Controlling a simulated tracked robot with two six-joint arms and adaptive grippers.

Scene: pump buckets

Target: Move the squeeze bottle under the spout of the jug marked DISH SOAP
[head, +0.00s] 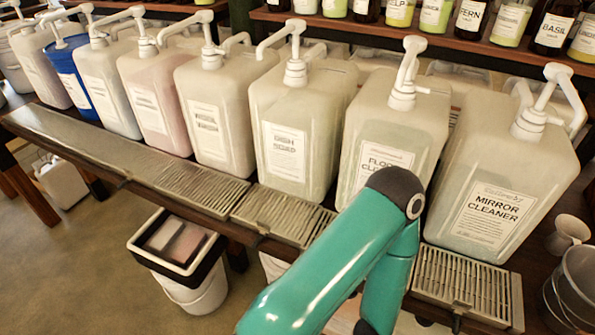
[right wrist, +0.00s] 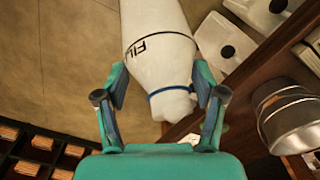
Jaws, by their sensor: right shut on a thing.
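The jug marked DISH SOAP (head: 277,110) stands in the row of jugs in the head view, between an unclear-labelled jug and the FLOOR CLEANER jug (head: 385,135). Its white pump spout (head: 276,38) points left. In the right wrist view, my right gripper (right wrist: 160,88) is shut on the white squeeze bottle (right wrist: 155,45), near its narrow end with a blue band. Dark letters starting "FIL" show on the bottle; its far end is cut off. In the head view my teal right arm covers the front centre; its gripper and the bottle are hidden. My left gripper is not in view.
Slatted drip trays (head: 283,217) run along the front of the jugs. The MIRROR CLEANER jug (head: 500,165) stands at right. A metal bucket (head: 574,285) is at the right edge. A shelf of bottles (head: 400,33) hangs behind. A black-rimmed bin (head: 140,245) stands below left.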

